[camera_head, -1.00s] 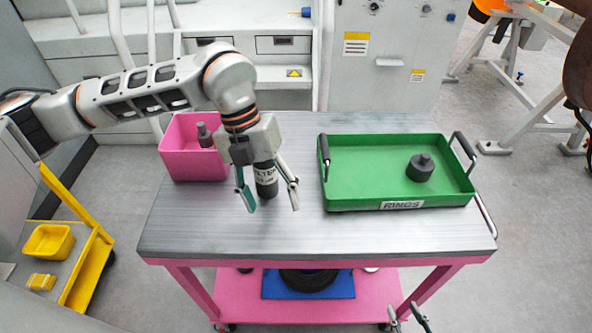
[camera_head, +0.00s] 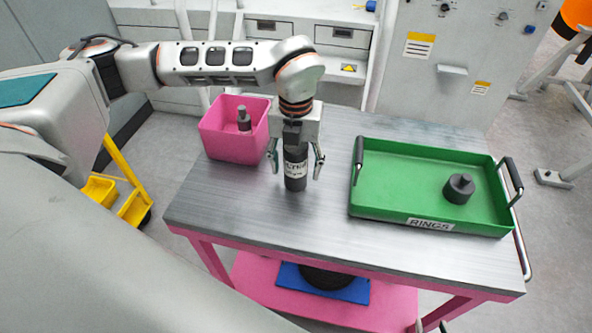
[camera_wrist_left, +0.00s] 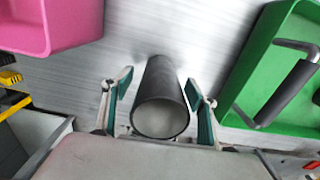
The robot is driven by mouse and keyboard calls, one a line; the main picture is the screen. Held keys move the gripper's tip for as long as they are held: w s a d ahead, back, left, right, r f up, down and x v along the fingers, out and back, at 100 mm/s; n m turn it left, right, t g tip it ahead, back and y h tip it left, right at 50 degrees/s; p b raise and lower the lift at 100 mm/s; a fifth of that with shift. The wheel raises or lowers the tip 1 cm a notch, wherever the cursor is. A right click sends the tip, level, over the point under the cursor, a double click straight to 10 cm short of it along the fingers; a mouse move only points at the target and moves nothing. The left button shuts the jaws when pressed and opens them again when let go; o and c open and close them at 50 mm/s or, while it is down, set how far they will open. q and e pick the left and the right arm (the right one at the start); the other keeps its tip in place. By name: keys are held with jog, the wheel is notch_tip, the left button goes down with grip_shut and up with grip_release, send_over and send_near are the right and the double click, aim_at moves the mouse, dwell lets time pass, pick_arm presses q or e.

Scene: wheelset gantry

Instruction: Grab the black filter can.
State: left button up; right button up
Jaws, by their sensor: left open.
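The black filter can (camera_head: 296,178) stands upright on the metal top of the pink cart, with a white label band near its upper part. My left gripper (camera_head: 296,163) points down over it, open, with one finger on each side. In the left wrist view the can (camera_wrist_left: 161,112) lies between the teal-padded fingers (camera_wrist_left: 160,112), with a gap on both sides. Its upper end in the head view is partly hidden by the gripper. What seem to be the tips of my right gripper (camera_head: 431,326) barely show at the bottom edge.
A pink bin (camera_head: 228,148) with a grey part inside stands left of the can. A green tray (camera_head: 410,170) labelled RINGS, holding a dark ring-like part (camera_head: 459,188), stands to the right. Bare cart top (camera_head: 300,225) lies in front of the can.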

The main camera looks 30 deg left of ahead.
pick_arm(q)
jog(key=shift+f, duration=0.75)
jog(key=c, duration=1.4)
jog(key=shift+r, duration=0.1)
